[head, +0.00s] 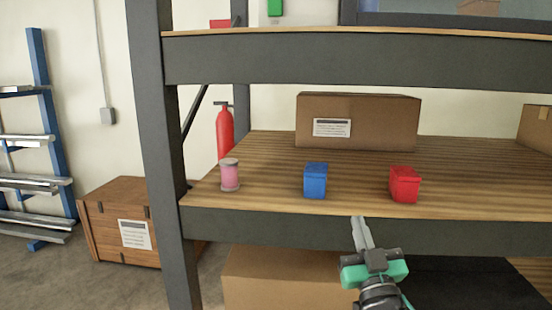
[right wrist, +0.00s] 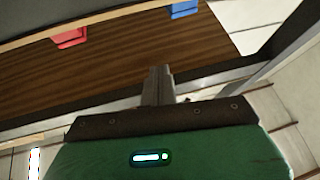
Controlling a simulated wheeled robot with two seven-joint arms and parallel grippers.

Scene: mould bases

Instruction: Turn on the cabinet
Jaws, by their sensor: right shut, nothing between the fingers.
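No cabinet with a switch can be made out in these views; a dark shelf rack (head: 360,62) with wooden boards fills the head view. On its middle board stand a pink jar (head: 229,175), a blue box (head: 315,181) and a red box (head: 405,184). My right gripper (head: 361,219) is shut and empty, in front of the board's front beam, below and between the blue and red boxes. In the right wrist view the gripper's fingers (right wrist: 158,72) are together, with the red box (right wrist: 70,38) and blue box (right wrist: 184,9) beyond. My left gripper is not in view.
A cardboard box (head: 358,124) stands at the back of the middle board, another (head: 537,127) at its right edge. A cardboard box (head: 285,281) sits below.

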